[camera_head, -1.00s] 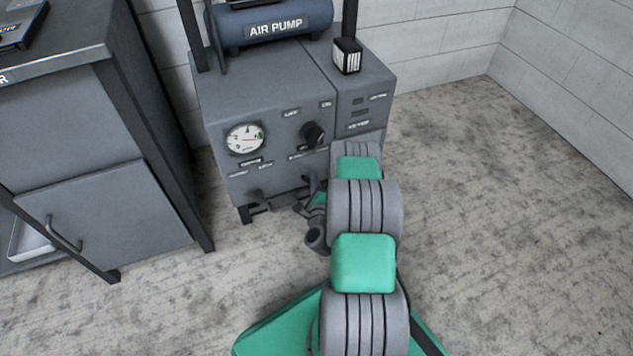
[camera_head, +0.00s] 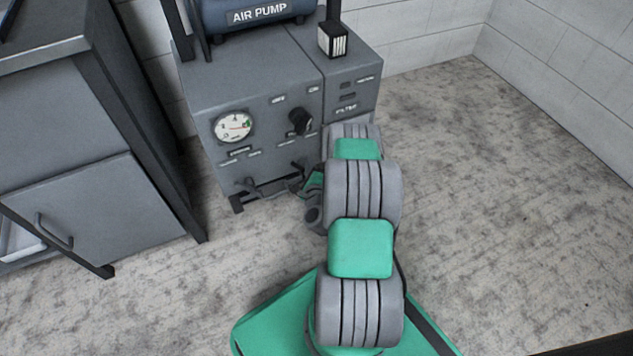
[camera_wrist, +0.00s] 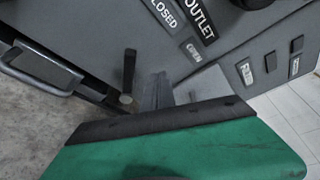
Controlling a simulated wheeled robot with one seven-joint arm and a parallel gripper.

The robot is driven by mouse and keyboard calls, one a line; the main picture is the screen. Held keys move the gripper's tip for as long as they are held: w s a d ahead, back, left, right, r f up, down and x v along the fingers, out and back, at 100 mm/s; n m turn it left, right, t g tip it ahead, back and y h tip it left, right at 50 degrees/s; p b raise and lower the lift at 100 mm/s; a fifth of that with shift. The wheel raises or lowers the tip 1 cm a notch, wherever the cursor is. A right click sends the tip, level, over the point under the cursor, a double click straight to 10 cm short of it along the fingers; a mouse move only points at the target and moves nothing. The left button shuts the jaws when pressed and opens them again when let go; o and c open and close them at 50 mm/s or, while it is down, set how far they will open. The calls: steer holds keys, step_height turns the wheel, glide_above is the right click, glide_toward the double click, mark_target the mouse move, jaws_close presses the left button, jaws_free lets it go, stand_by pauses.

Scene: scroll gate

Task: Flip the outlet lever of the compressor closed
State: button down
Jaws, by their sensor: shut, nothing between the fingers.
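The compressor (camera_head: 270,115) is a grey cabinet with a gauge and a black knob on its front. In the wrist view its OUTLET label (camera_wrist: 198,20) stands above the CLOSED (camera_wrist: 166,14) and OPEN (camera_wrist: 193,50) labels. A short dark lever (camera_wrist: 129,72) sticks out below these labels; its exact setting is hard to tell. My gripper (camera_wrist: 157,90) is shut and empty, its grey fingers just right of that lever in the wrist view. I cannot tell whether they touch. In the head view my arm hides most of the gripper low at the cabinet's front.
A dark handle bar (camera_wrist: 40,68) runs along the cabinet's lower edge. A blue air pump tank (camera_head: 255,15) sits on top. A grey cupboard (camera_head: 95,205) stands at left. The concrete floor (camera_head: 490,200) at right is clear.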

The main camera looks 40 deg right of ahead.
steer(key=s+a+f, duration=0.1)
steer(key=s+a, duration=0.2)
steer(key=s, duration=0.6)
steer(key=shift+f, duration=0.15)
